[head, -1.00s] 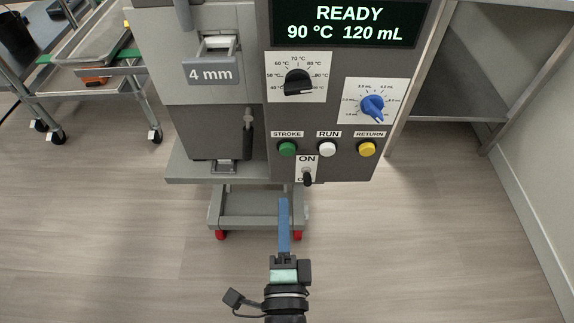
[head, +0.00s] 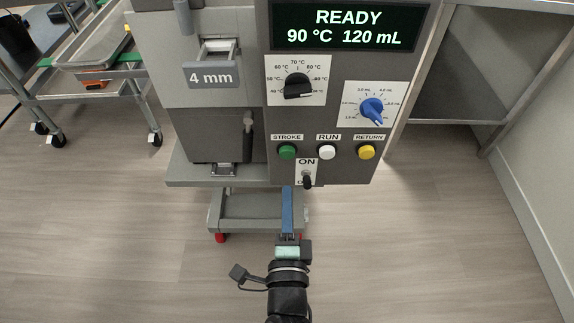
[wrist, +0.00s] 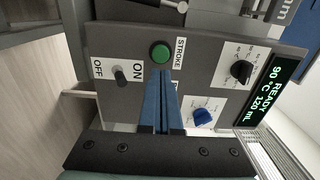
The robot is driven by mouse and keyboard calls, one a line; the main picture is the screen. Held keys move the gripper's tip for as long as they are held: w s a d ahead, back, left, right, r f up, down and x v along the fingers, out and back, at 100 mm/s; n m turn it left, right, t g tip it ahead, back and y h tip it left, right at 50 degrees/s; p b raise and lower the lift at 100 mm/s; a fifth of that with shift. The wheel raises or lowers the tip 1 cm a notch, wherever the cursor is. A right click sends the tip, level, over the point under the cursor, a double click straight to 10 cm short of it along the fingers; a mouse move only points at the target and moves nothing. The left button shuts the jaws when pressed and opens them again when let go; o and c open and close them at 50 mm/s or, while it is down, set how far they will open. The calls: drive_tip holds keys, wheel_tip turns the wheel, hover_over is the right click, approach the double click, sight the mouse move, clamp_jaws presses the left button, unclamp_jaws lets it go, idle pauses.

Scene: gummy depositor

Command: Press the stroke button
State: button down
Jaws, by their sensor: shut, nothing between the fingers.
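The green stroke button (head: 287,152) sits at the left of a row of three buttons on the depositor's grey panel, under its STROKE label. It also shows in the wrist view (wrist: 161,53), at the top middle, just beyond my fingertips. My gripper (head: 287,189) has blue fingers, shut and empty, pointing at the panel from below the button in the head view. In the wrist view the fingertips (wrist: 160,76) lie just short of the button's lower edge in the picture. I cannot tell the exact gap, but no contact is clear.
The white RUN button (head: 327,152) and yellow RETURN button (head: 366,152) are to the right. The ON/OFF toggle (head: 307,179) is just below and right. Above are a black dial (head: 298,85), a blue dial (head: 371,109) and a display (head: 348,27) reading READY, 90 °C, 120 mL.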

sight(287, 155)
drive_tip(key=w, duration=0.8)
